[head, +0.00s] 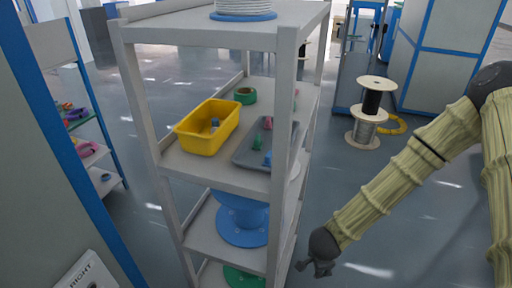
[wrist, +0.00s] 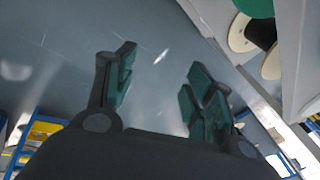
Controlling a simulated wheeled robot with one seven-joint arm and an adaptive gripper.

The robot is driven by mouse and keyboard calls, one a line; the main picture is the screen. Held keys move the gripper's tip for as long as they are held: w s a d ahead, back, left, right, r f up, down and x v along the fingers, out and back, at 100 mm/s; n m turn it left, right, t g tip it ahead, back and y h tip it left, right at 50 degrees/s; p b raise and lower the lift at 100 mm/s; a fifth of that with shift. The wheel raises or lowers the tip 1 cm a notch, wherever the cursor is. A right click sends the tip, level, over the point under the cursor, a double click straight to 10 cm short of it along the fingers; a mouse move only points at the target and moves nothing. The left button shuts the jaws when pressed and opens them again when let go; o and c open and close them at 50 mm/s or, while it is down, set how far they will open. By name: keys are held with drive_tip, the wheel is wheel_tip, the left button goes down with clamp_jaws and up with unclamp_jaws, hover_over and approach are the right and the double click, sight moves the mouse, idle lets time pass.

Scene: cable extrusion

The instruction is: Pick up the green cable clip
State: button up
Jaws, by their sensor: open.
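The green cable clip (head: 257,142) lies in a grey tray (head: 243,158) on the middle level of the shelf rack in the head view. A blue clip (head: 267,158) and a pink item (head: 267,122) are in the same tray. My gripper (head: 318,268) hangs low, to the right of the rack and well below the tray, clear of it. In the wrist view my gripper (wrist: 160,88) has its two green-padded fingers spread with only floor between them. The clip does not show in the wrist view.
A yellow bin (head: 208,143) with a blue item inside stands left of the tray, and a green ring (head: 245,95) lies behind it. Rack posts (head: 285,120) stand in front. Open floor (head: 400,225) lies to the right.

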drive_tip(key=w+r+m+y+p, duration=0.1)
drive_tip(key=w+r+m+p, duration=0.45)
drive_tip(key=r, duration=1.05)
drive_tip(key=w+r+m+y+p, duration=0.15)
drive_tip(key=w+r+m, duration=0.6)
drive_tip(key=r, duration=0.85)
drive_tip(key=a+r+y+p, duration=0.1)
drive_tip(key=a+r+y, duration=0.1)
drive_tip(key=a+r, duration=0.5)
drive_tip(key=n+y+p, duration=0.2)
drive_tip(key=n+y, duration=0.1)
drive_tip(key=n, duration=0.2)
approach(258, 137)
drive_tip(key=x, duration=0.3)
drive_tip(key=shift+a+f, duration=0.15)
drive_tip(key=shift+a, duration=0.05)
drive_tip(key=shift+p+x, duration=1.2)
drive_tip(key=shift+x, duration=1.5)
drive_tip(key=shift+d, duration=0.1)
drive_tip(key=c, duration=0.8)
